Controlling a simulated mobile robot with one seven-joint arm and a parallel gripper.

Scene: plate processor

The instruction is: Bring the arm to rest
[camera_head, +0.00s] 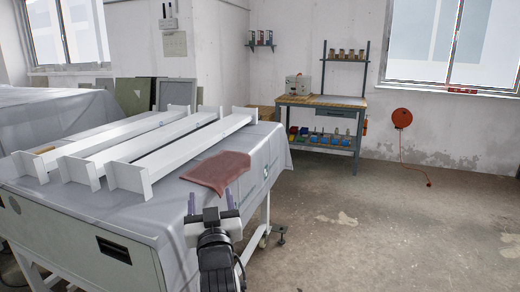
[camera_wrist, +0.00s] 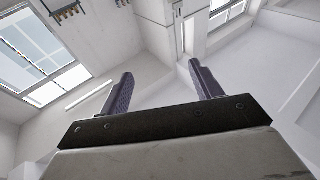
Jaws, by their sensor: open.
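My gripper (camera_head: 210,202) is in the lower middle of the head view, in front of the plate processor's right end. Its two dark fingers stand apart with nothing between them. They also show in the wrist view (camera_wrist: 158,92), open and empty, with walls and windows behind them. The plate processor (camera_head: 80,222) is a grey-white machine draped with a pale sheet, with white beam-like rails (camera_head: 150,150) across its top. A reddish-brown cloth (camera_head: 218,172) lies on its right part, just beyond my fingers in the picture. I cannot tell whether my gripper is over the machine's edge.
A workbench (camera_head: 322,101) with a shelf and coloured bins stands at the back wall. An orange cable reel (camera_head: 401,118) hangs on the wall to its right. The concrete floor (camera_head: 400,220) on the right is clear. A caster foot (camera_head: 281,235) stands beside the machine.

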